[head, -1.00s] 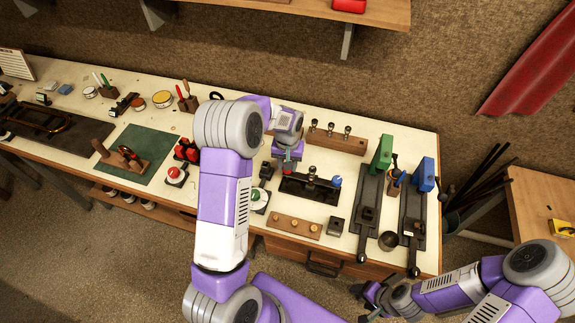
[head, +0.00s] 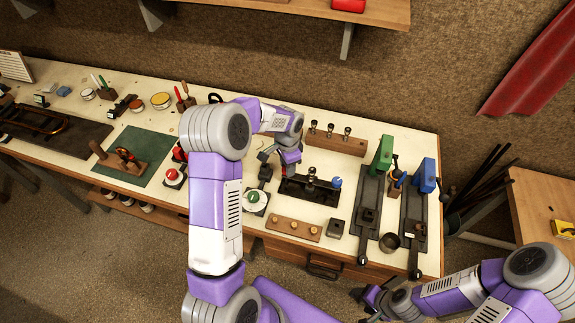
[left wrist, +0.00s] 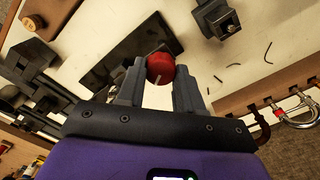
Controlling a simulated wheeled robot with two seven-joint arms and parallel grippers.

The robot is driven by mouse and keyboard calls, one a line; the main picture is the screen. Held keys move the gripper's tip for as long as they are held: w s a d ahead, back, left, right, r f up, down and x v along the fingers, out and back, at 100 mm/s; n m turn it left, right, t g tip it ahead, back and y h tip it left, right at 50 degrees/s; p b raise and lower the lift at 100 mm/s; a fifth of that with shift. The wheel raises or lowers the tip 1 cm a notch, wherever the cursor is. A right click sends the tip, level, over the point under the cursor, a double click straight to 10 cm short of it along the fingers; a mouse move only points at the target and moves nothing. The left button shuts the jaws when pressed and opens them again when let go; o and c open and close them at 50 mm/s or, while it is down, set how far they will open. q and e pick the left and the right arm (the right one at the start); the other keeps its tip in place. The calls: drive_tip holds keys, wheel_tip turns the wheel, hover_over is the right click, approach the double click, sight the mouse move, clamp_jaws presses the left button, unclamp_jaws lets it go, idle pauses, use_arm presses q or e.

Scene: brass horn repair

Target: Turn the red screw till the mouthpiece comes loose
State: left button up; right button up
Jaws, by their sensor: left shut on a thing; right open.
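The red screw (left wrist: 160,68) is a round red knob with a white mark, between the fingertips of my left gripper (left wrist: 159,85) in the left wrist view. My left gripper (head: 277,160) is shut on it, at the left end of a black fixture (head: 296,187) in the head view, where the gripper hides the knob. A small brass mouthpiece (head: 311,174) stands in the middle of the fixture, and I cannot tell whether it is loose. A blue knob (head: 336,183) is at the fixture's right end. My right gripper (head: 369,300) is open and empty in front of the bench.
A wooden rack with several mouthpieces (head: 336,142) stands behind the fixture. A wooden block with brass studs (head: 293,228) lies in front. Green (head: 383,155) and blue (head: 425,174) bench tools stand to the right. A green button box (head: 255,200) is close on the left.

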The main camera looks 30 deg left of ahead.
use_arm(q)
drive_tip(key=m, duration=0.3)
drive_tip(key=shift+r+m, duration=0.1)
drive_tip(key=shift+m, duration=0.2)
drive_tip(key=shift+m+p, duration=0.35)
drive_tip(key=shift+m, duration=1.35)
drive_tip(key=o, duration=1)
drive_tip(key=shift+o, duration=0.2)
wheel_tip(320, 180, up, 8)
drive_tip(key=shift+f, duration=0.25)
